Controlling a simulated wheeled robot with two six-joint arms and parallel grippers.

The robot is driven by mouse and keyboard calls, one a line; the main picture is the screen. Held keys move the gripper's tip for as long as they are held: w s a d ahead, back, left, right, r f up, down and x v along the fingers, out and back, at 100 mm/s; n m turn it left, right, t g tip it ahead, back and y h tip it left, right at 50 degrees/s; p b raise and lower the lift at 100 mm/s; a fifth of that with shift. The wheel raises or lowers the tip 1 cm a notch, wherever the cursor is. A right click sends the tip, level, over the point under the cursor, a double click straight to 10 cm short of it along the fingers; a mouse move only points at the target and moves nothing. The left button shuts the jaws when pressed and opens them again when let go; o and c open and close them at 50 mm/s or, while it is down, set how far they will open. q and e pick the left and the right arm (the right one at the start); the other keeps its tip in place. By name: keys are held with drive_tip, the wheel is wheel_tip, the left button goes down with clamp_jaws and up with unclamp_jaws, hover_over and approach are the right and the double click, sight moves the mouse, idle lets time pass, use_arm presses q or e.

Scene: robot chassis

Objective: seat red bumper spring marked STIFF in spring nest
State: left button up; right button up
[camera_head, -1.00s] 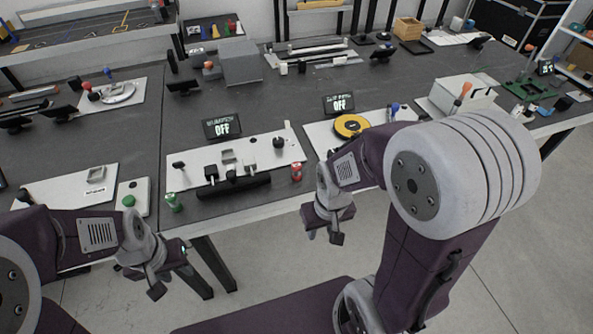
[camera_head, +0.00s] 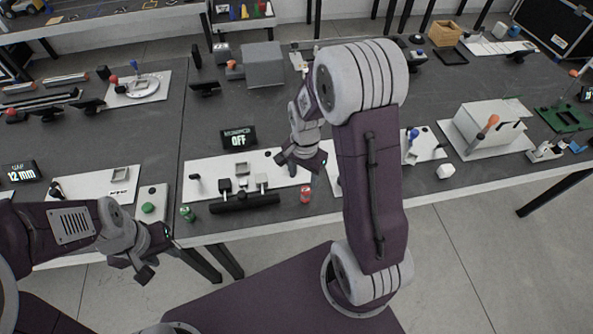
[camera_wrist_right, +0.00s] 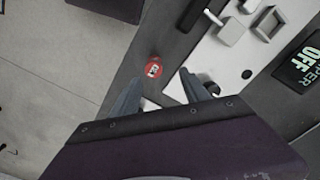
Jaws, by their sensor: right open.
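The red spring (camera_head: 305,193) stands at the table's front edge, by the right end of a white fixture plate (camera_head: 207,181). In the right wrist view it is a round red top (camera_wrist_right: 154,70) with a white marking too small to read. My right gripper (camera_head: 304,163) is open and empty above and just behind it; in the wrist view its fingertips (camera_wrist_right: 160,82) lie either side of the spring, not touching. Raised grey square fittings (camera_head: 243,169) stand on the plate; I cannot tell which is the nest. My left gripper (camera_head: 156,252) is open and empty, off the table's front.
A green spring (camera_head: 187,213) stands left of a black bar (camera_head: 237,203) along the plate's front. A display reading OFF (camera_head: 238,138) stands behind the plate. A green button box (camera_head: 150,207) is further left. My right arm hides part of the table to the right.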

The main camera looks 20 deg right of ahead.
sight(306, 189)
drive_tip(key=shift+s+a+r, duration=0.2)
drive_tip(key=shift+s+r, duration=0.2)
drive_tip(key=shift+s, duration=0.3)
drive_tip(key=f, duration=0.4)
drive_tip(key=shift+w+d+f+b, duration=0.2)
drive_tip(key=shift+w+d+b, duration=0.05)
drive_tip(key=shift+w+b, duration=0.05)
drive_tip(key=f, duration=0.4)
drive_tip(key=shift+s+d+f, duration=0.1)
drive_tip(key=shift+s+d, duration=0.05)
drive_tip(key=shift+s, duration=0.1)
drive_tip(key=shift+w+f, duration=0.2)
drive_tip(key=shift+f, duration=0.25)
drive_tip(key=shift+s+r, duration=0.1)
drive_tip(key=shift+c, duration=0.9)
clamp_jaws()
